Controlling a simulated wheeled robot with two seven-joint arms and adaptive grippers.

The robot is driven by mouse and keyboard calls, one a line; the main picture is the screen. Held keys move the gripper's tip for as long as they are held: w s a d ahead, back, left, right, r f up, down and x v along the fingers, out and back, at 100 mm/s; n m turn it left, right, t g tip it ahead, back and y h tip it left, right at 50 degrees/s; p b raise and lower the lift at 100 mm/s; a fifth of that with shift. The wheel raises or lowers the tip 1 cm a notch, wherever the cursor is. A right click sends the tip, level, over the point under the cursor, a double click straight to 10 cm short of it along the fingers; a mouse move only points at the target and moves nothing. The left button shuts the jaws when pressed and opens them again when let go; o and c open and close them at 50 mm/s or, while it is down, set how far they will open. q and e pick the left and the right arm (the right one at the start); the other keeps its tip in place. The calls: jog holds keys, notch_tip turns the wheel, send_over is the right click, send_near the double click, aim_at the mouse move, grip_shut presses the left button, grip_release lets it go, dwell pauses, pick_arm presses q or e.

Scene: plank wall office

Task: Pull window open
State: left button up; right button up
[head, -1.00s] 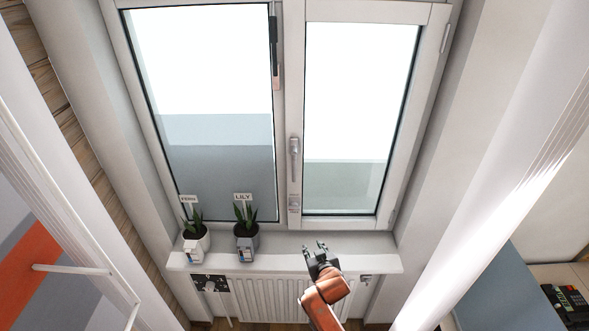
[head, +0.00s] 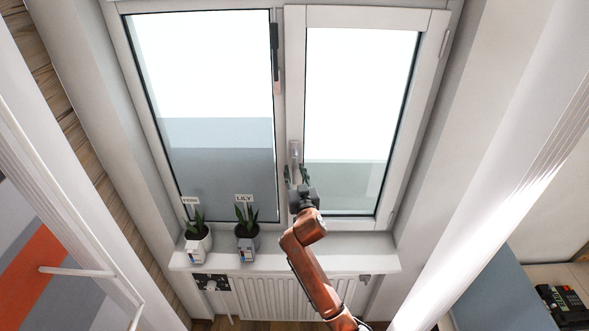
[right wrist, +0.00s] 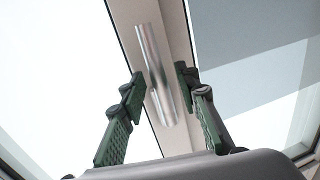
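The window has a large left pane (head: 215,140) and a narrower right sash (head: 360,110), whose frame seems slightly apart from the middle post at the top. The silver handle (head: 295,153) on the right sash's left edge points down; it also shows in the right wrist view (right wrist: 155,75). My right gripper (head: 297,176) is raised at the lower part of the handle. In the right wrist view my right gripper (right wrist: 159,85) is open, with one green finger on each side of the handle and gaps between. My left gripper is not in view.
Two potted plants, one labelled LILY (head: 246,240) and one at its left (head: 197,240), stand on the white sill (head: 345,250). A radiator (head: 270,292) is below. A white panel (head: 75,200) stands at left.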

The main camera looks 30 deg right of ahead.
jog(key=shift+w+d, duration=0.15)
jog(key=shift+w, duration=0.3)
grip_shut()
dwell(0.5)
